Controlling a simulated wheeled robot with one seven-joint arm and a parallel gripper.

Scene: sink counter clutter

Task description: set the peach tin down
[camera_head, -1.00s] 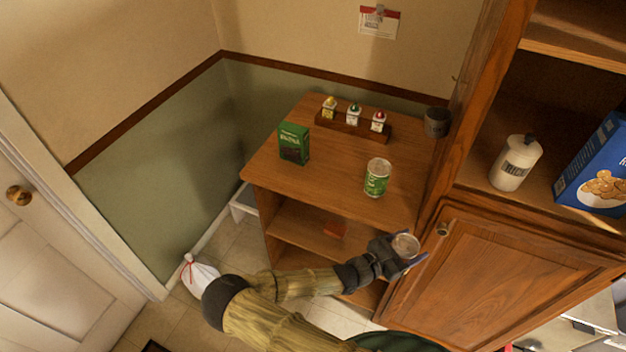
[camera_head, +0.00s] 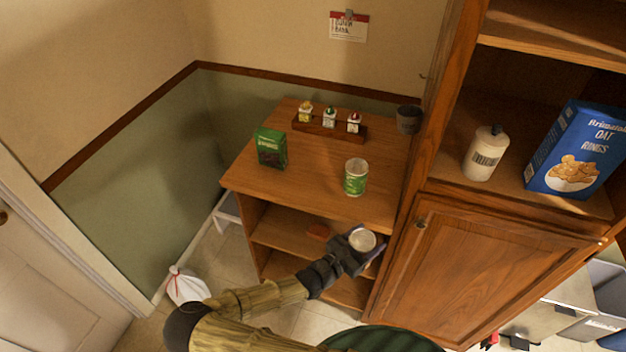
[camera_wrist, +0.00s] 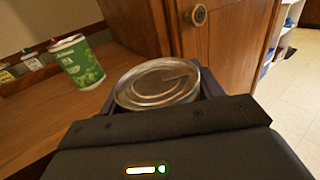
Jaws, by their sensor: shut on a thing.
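My gripper (camera_head: 364,243) is shut on a tin, the peach tin (camera_head: 362,241), whose round metal lid faces up. In the head view the tin is in front of the wooden shelf unit's right front edge. In the wrist view the tin's lid (camera_wrist: 158,84) shows between the fingers, and its label is hidden. The tabletop (camera_head: 310,185) of the shelf unit lies beyond the tin; I cannot tell the gap between them. A green and white can (camera_head: 355,177) stands upright on the tabletop, and it also shows in the wrist view (camera_wrist: 77,64).
A green box (camera_head: 271,148) stands at the tabletop's left. A rack (camera_head: 330,130) with small bottles and a dark mug (camera_head: 408,119) stand at the back. The tall cabinet (camera_head: 480,255) closes off the right side. The tabletop's front middle is clear.

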